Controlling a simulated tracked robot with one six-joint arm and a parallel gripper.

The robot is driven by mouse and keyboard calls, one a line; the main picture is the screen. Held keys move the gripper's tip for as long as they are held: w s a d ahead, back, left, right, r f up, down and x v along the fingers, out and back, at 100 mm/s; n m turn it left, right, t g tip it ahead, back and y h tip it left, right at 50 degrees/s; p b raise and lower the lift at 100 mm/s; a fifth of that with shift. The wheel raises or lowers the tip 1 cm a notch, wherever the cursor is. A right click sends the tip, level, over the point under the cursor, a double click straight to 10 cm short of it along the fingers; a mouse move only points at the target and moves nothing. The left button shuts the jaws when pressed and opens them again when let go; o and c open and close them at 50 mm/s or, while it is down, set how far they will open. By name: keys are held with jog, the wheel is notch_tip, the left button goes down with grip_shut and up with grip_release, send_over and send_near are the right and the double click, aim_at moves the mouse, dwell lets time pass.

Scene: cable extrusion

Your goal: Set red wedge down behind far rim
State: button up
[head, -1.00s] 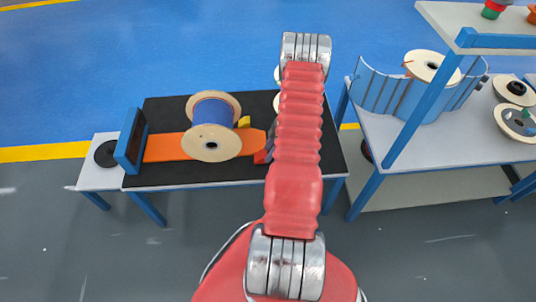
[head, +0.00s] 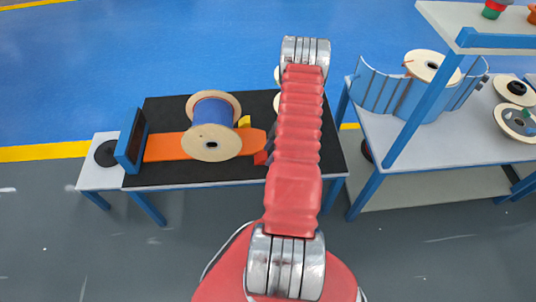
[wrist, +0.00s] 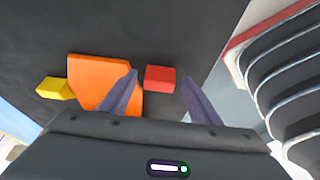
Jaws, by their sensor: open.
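The red wedge (head: 261,157) lies on the black table top at the right end of the orange strip (head: 166,147), partly hidden by my arm. In the wrist view the red wedge (wrist: 160,78) shows beyond and between the tips of my gripper (wrist: 160,88), which is open with nothing held. The cable reel has blue cable (head: 213,111) between two wooden rims. Its near rim (head: 211,143) faces me, and its far rim (head: 235,101) shows behind the cable. A yellow wedge (head: 244,121) sits near the far rim's right side; it also shows in the wrist view (wrist: 55,88).
A blue upright frame (head: 131,140) stands at the table's left end. My arm hides part of the table's right side and some pale round items there. A second table (head: 440,140) with a blue curved rack and spools stands right.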

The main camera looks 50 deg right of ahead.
jog(key=shift+r, duration=0.1)
jog(key=v, duration=1.2)
dwell(0.5)
